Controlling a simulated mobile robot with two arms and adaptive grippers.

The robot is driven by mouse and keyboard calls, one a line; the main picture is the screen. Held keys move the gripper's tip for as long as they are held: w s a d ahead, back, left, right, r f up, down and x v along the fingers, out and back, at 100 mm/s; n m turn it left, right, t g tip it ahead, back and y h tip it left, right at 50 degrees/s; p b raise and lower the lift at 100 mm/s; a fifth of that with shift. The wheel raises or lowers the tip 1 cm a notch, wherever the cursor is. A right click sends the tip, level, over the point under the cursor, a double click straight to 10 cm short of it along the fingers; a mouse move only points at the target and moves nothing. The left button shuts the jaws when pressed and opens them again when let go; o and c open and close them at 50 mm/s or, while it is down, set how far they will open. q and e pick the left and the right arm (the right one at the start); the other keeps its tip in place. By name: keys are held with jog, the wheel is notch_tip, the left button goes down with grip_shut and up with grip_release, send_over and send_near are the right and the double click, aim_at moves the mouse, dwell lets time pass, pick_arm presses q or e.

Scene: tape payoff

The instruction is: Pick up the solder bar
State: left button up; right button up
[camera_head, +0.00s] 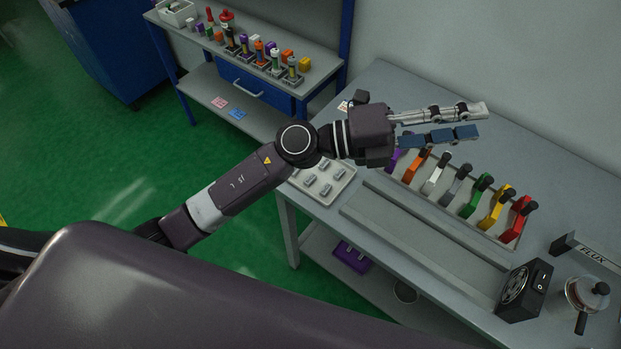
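Several small grey bars, which look like solder bars (325,190), lie on a pale tray (346,183) at the left end of the grey bench. My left arm comes in from the left and reaches over the back of this tray. My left gripper (480,120) is over the bench, to the right of the bars and above the row of coloured tools. Its two fingers point right, apart from each other, with nothing seen between them. The arm and gripper hide part of the bench behind them. My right gripper is not in view.
Coloured-handled tools (480,195) stand in a long rack on the bench (570,190). A black fan box (524,290), a metal pot (586,295) and a FLUX box (590,252) are at the right. A shelf (300,45) with bottles stands behind, near a blue bin (110,45).

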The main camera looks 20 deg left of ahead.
pick_arm(q)
notch_tip(320, 180, down, 5)
jog(key=s+d+m+g+y, duration=0.2)
jog(key=m+g, duration=0.2)
jog(key=m+g+y, duration=0.2)
jog(key=m+y, duration=0.1)
jog(key=y, duration=1.4)
send_over(311, 182)
notch_tip(311, 182, down, 18)
jog(key=f, duration=0.1)
notch_tip(311, 182, down, 6)
jog(key=p, duration=0.3)
jog(key=shift+a+r+p, duration=0.1)
jog(key=shift+r+p, duration=0.1)
jog(key=shift+p, duration=0.2)
jog(key=shift+f, duration=0.55)
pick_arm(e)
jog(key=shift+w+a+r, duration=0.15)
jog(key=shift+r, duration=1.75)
pick_arm(q)
grip_shut()
